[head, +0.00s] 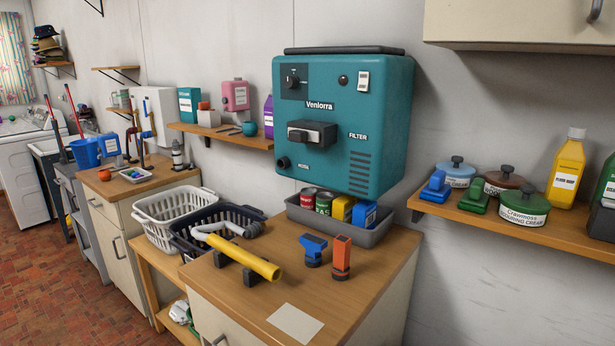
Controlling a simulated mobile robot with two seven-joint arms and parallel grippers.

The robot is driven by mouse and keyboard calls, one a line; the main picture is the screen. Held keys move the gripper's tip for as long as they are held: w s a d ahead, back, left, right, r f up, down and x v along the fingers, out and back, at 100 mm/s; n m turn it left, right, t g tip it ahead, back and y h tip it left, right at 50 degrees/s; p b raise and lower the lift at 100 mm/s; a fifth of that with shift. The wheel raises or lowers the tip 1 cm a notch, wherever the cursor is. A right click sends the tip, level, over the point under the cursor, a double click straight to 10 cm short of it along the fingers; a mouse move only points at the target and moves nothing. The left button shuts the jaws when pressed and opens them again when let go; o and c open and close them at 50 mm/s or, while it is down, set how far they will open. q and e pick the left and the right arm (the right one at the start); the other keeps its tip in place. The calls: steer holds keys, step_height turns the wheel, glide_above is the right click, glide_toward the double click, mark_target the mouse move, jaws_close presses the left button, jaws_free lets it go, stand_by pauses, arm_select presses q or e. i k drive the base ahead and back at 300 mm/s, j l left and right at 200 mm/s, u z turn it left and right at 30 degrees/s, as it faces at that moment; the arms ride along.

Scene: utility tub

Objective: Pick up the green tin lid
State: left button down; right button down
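A round green tin (524,213) with a pale printed label stands on the wooden wall shelf at the right. Its green lid (526,199) is on top, with a dark knob (529,190) in the middle. The lid looks seated on the tin. Neither of my grippers shows in the head view.
A brown tin (503,178) and a blue tin (457,172) stand close behind and left of the green tin. A green brush-like tool (475,198) and a blue one (436,187) sit to its left. A yellow bottle (568,173) stands at its right, under a wall cabinet (520,22).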

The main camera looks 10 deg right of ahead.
mark_target(525, 199)
steer(key=z, duration=1.45)
